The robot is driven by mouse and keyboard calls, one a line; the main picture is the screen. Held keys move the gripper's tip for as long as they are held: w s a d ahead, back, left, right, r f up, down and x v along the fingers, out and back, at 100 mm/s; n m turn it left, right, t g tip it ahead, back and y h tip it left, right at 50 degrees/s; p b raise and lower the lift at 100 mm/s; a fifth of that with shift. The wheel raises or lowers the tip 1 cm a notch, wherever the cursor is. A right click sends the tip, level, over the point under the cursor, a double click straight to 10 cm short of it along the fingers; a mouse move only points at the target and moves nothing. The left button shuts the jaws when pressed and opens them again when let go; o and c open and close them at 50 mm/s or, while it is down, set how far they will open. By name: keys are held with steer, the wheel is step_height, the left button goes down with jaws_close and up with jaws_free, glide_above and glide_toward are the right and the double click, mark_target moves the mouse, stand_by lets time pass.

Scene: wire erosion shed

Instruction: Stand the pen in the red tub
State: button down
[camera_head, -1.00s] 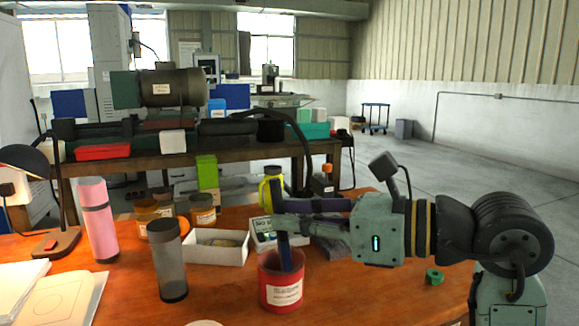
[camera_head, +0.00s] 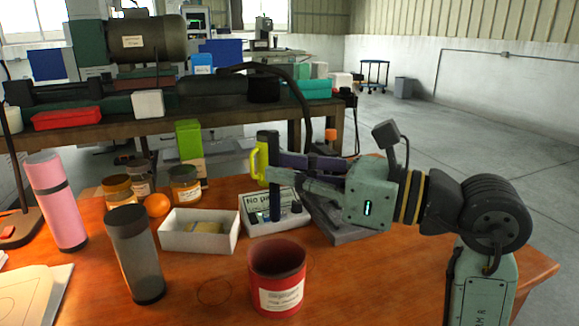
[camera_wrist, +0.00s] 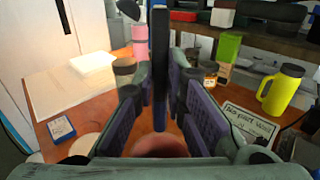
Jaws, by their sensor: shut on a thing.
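The pen is dark, with a black upper part and a blue lower part (camera_head: 275,206). It stands upright in my gripper (camera_head: 268,174), which is shut on it. In the wrist view the pen (camera_wrist: 160,60) rises between the two fingers. The red tub (camera_head: 262,270), with a white label, stands upright on the wooden table, nearer the camera. The pen's lower end shows above the tub's far rim, apart from it. In the wrist view part of the tub (camera_wrist: 160,146) shows low between the fingers.
A white open box (camera_head: 184,242), a labelled white case (camera_head: 256,222) and a yellow bottle (camera_head: 259,160) stand behind the tub. A grey tumbler (camera_head: 134,255) and a pink bottle (camera_head: 57,200) stand at left. An orange ball (camera_head: 156,205) lies near jars. Table right of the tub is clear.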

step_height(320, 180, down, 12)
steer(key=b, duration=0.9)
steer(key=shift+f+b, duration=0.25)
steer(key=shift+b, duration=0.1)
steer(key=c, duration=1.6)
jaws_free()
steer(key=shift+o, duration=0.2)
steer(key=shift+d, duration=0.1)
steer(key=v, duration=1.2)
steer(key=shift+s+r, duration=0.1)
steer(key=shift+r, duration=0.05)
